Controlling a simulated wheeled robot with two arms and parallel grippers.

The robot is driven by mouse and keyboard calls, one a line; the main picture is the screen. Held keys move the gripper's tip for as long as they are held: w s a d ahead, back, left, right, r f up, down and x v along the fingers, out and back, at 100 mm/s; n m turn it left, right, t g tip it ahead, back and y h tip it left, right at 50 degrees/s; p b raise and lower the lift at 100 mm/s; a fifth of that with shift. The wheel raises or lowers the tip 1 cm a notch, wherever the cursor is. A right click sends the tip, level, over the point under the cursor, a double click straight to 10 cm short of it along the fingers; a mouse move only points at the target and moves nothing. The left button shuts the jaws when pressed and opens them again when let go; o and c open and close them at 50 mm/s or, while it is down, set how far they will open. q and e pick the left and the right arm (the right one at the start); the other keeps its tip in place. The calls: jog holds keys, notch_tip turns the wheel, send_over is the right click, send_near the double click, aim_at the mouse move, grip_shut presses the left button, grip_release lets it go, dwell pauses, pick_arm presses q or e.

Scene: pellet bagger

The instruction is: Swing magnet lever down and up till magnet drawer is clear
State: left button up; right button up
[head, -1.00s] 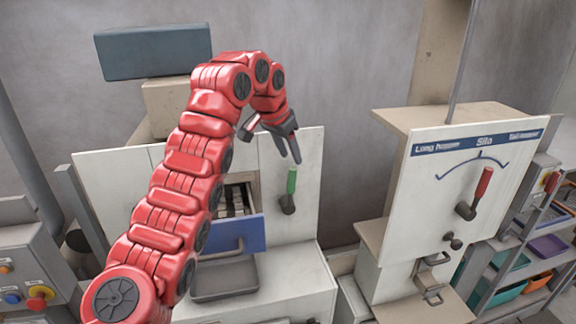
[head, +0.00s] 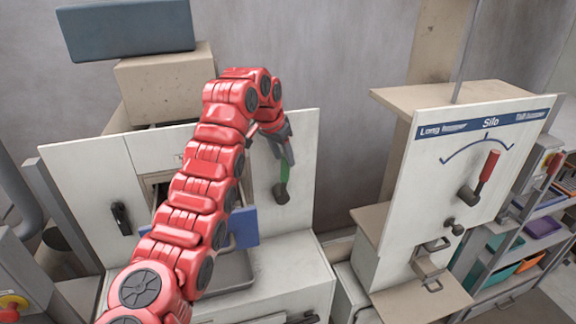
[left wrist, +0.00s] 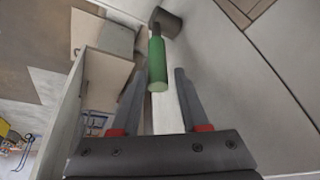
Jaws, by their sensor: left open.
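The magnet lever has a green handle (head: 284,171) that points up from a dark pivot on the white panel. In the left wrist view the green handle (left wrist: 157,66) reaches toward my left gripper from a dark pivot block. My left gripper (head: 286,155) is open at the handle's upper end. In the left wrist view the handle's end lies between the fingertips, closer to the left finger, and I cannot tell if they touch. The magnet drawer has a blue front (head: 245,227) and is pulled out. My left arm hides most of it. My right gripper is out of view.
A grey tray (head: 240,274) sits below the drawer. To the right stands a white silo panel (head: 465,165) with a red-handled lever (head: 488,170). Shelves with coloured bins (head: 542,228) are at far right. A black handle (head: 121,217) is on the left panel.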

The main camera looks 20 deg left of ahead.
aim_at(289, 168)
pick_arm(q)
jog(key=p+x, duration=0.2)
jog(key=x, duration=0.3)
jog(key=shift+d, duration=0.2)
jog(key=shift+w+f, duration=0.15)
jog(key=shift+f, duration=0.3)
jog(key=shift+r, duration=0.1)
jog(key=shift+c, duration=0.5)
grip_shut()
